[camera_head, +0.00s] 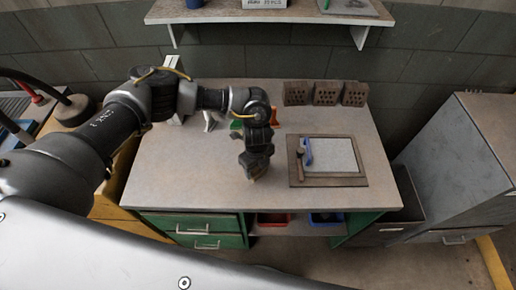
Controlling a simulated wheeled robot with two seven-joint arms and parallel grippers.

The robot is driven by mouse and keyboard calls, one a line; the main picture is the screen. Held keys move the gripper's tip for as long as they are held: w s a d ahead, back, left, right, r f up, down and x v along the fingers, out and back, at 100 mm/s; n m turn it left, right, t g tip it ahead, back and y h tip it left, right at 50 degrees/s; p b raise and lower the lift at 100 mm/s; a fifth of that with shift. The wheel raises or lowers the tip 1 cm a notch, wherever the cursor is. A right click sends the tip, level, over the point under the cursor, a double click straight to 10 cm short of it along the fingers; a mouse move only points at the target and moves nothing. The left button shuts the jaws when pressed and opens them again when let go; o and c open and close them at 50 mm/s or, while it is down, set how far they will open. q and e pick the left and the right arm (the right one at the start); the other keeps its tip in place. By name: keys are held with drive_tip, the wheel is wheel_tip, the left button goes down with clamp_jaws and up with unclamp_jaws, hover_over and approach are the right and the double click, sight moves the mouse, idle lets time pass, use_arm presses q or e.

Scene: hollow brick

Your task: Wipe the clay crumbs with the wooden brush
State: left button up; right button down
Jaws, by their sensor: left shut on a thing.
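My left gripper (255,163) is over the front middle of the workbench (190,165), pointing down. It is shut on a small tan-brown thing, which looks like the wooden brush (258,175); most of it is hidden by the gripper. The brush is close to the bench top, but I cannot tell whether it touches. Clay crumbs are too small to make out. My right gripper is not in view.
Three hollow bricks (326,93) stand at the back right. Green and orange items sit behind my arm. The bench's left front is clear.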

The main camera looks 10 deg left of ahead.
use_arm(q)
wheel_tip(320, 180, up, 3)
drive_tip(key=shift+w+a+f+p, duration=0.1)
drive_tip(key=shift+f+p, duration=0.1)
drive_tip(key=shift+p, duration=0.1)
wheel_tip(320, 180, up, 2)
drive_tip(key=shift+r+p, duration=0.1)
drive_tip(key=shift+p, duration=0.8)
drive_tip(key=shift+r+p, duration=1.4)
drive_tip(key=shift+r, duration=0.3)
